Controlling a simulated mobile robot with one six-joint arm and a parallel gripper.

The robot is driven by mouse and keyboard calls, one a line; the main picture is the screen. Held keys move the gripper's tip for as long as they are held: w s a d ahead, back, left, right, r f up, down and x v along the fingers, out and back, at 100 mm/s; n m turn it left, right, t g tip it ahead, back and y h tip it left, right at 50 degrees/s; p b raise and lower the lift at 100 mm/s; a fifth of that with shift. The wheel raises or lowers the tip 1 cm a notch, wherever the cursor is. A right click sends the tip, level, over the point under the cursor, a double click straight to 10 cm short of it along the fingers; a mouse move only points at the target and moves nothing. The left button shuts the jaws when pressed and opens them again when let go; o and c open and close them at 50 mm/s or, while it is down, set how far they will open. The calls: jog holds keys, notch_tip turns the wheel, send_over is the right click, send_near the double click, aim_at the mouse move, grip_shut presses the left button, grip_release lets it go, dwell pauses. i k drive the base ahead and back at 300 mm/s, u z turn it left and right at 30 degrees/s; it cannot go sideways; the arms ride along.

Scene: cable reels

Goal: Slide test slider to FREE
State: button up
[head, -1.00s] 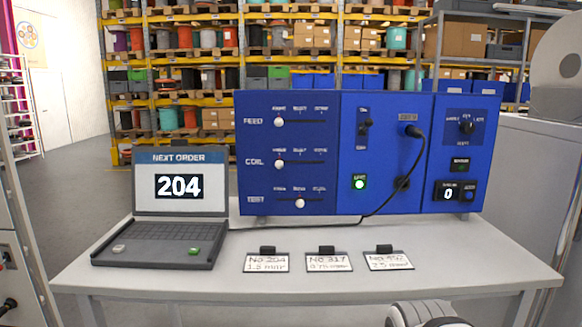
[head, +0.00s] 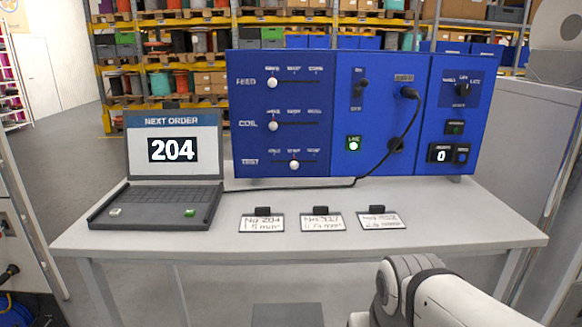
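The test slider (head: 294,165) is a white round knob on the bottom slot of the blue panel's left section (head: 240,110). It sits at about the middle of its slot, under the middle of three small labels that are too blurred to read surely. The FEED slider (head: 272,83) and the COIL slider (head: 273,126) above it both sit at the left ends of their slots. My gripper is not in view. Part of my white arm shows at the bottom right, in front of the table and apart from the panel.
A laptop (head: 172,150) showing "NEXT ORDER 204" stands at the table's left. Several label cards lie in front of the panel, one a No 204 card (head: 262,222). A black cable (head: 412,125) hangs from the panel's plug. A green lamp (head: 353,144) is lit. The table's front (head: 450,232) is clear at right.

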aim_at(293, 165)
jog(key=k, duration=0.5)
jog(key=u, duration=0.75)
jog(key=i, duration=0.95)
jog(key=z, duration=0.65)
